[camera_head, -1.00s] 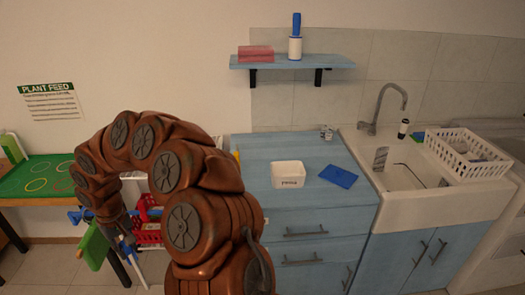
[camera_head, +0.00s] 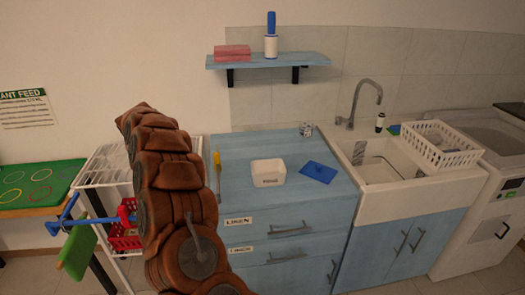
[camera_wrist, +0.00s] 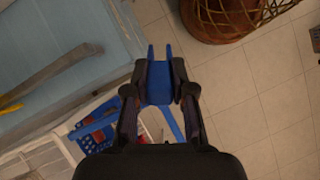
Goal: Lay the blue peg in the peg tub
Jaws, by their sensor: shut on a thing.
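The blue peg (camera_wrist: 158,84) sits between the fingers of my gripper (camera_wrist: 158,92) in the wrist view, with its two prongs pointing away from the palm. My gripper is shut on it, above the floor beside the blue cabinet. In the head view my arm hides the gripper and the peg. The peg tub (camera_head: 268,173) is a small white, labelled tub on the blue counter, with its top open. I cannot see its inside clearly.
A metal can (camera_head: 306,129) stands behind. A white rack trolley (camera_head: 104,165) with a red basket (camera_head: 124,238) stands left. A wicker basket (camera_wrist: 225,15) is on the floor.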

